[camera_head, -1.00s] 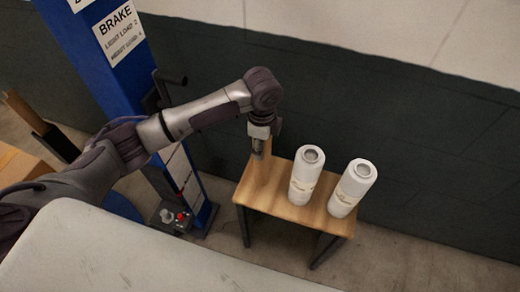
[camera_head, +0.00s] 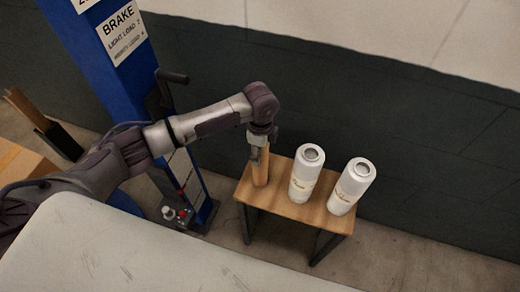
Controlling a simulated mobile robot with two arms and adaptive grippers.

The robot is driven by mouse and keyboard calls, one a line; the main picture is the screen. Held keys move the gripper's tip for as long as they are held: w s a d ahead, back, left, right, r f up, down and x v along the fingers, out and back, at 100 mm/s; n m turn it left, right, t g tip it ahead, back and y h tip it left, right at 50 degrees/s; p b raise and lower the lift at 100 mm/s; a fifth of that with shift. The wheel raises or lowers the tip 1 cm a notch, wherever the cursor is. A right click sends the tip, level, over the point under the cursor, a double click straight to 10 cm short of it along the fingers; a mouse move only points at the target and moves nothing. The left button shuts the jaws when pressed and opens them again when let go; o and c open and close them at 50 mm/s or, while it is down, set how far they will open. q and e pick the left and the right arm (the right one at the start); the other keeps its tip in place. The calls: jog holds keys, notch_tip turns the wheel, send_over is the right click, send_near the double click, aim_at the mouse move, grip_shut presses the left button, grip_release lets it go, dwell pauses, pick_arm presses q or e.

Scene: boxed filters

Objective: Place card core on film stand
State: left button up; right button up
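The card core (camera_head: 262,172) is a slim brown tube, standing about upright at the left end of a small wooden-topped stand (camera_head: 290,208) with dark legs, which I take as the film stand. Its foot appears to meet the top. My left gripper (camera_head: 259,152) points down at the core's upper part, with a dark finger in front of its left side. The far finger is hidden, so whether it grips the core cannot be told. My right gripper is not in view.
Two white film rolls, a nearer-left one (camera_head: 306,175) and a right one (camera_head: 351,187), stand right of the core. A blue post (camera_head: 112,65) with a brake sign rises at left. A dark wall stands behind; a pale surface (camera_head: 130,250) fills the front.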

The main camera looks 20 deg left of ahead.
pick_arm(q)
jog(key=shift+o, duration=0.3)
notch_tip(320, 180, up, 12)
jog(key=shift+r+b, duration=0.15)
jog(key=shift+b, duration=0.55)
